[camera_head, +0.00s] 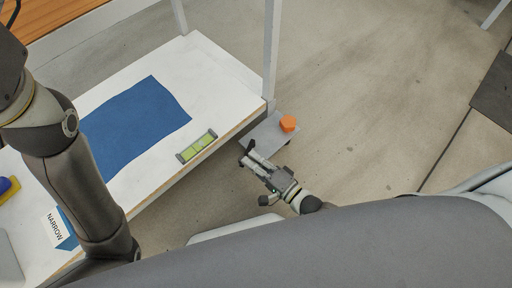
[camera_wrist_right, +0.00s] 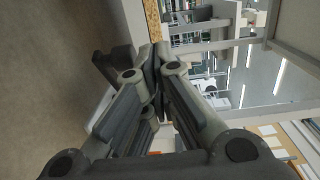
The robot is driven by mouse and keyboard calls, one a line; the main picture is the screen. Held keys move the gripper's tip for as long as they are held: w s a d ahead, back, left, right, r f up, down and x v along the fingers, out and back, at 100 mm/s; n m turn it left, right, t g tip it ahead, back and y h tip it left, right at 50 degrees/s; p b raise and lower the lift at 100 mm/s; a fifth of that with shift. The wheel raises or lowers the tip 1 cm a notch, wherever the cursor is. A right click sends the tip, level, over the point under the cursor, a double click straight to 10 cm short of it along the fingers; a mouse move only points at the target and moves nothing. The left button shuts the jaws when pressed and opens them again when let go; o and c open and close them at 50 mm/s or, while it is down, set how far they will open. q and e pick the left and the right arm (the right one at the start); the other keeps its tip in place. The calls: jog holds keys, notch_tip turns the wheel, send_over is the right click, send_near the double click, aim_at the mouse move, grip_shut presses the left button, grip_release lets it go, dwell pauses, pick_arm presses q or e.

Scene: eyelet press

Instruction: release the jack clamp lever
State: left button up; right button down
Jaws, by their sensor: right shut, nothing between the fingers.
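My right gripper (camera_head: 249,154) is shut and empty beside the front edge of the table. In the right wrist view its two fingers meet at the tips (camera_wrist_right: 155,62). A grey plate (camera_head: 263,129) with an orange knob or block (camera_head: 288,124) on it is beside the table corner, just beyond my right gripper. I cannot tell for sure which part is the jack clamp lever. A small dark piece shows at the fingertips, and I cannot tell whether it is the lever or part of the gripper. My left arm crosses the left side; its gripper is out of view.
The white table (camera_head: 215,75) holds a blue cloth (camera_head: 135,120) and a green-yellow block with dark ends (camera_head: 197,146). A "NARROW" label (camera_head: 54,229) is at lower left. A grey post (camera_head: 271,50) rises at the table corner.

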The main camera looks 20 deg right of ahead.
notch_tip(320, 180, up, 7)
dwell(0.4)
dwell(0.5)
